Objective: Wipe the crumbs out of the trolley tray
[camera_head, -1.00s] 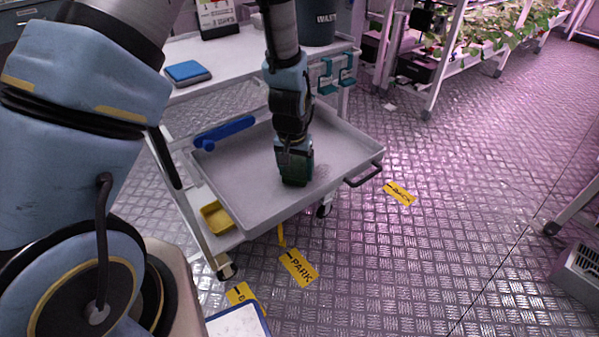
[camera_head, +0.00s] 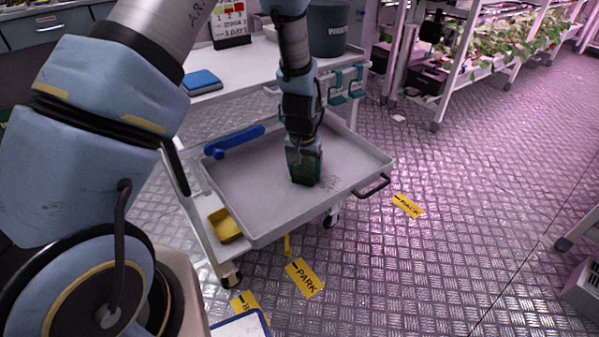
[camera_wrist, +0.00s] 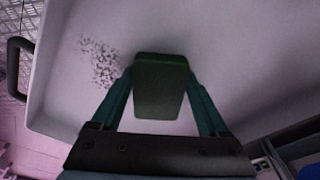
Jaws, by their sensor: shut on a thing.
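The grey trolley tray (camera_head: 235,205) is pulled out at the trolley's upper level. Its floor also shows in the wrist view (camera_wrist: 240,60). A patch of small dark crumbs (camera_wrist: 102,62) lies on the tray floor; in the head view it is a faint speckle (camera_head: 332,184) just right of my gripper. My gripper (camera_head: 304,160) points down into the tray, shut on a dark green block (camera_wrist: 160,85), probably a sponge. The block's lower end is at or close to the floor; contact cannot be told. The crumbs are beside the block.
A blue long object (camera_head: 235,141) lies along the tray's back-left edge. A black handle (camera_head: 372,187) sticks out at the tray's right. A yellow dish (camera_head: 224,225) is below left.

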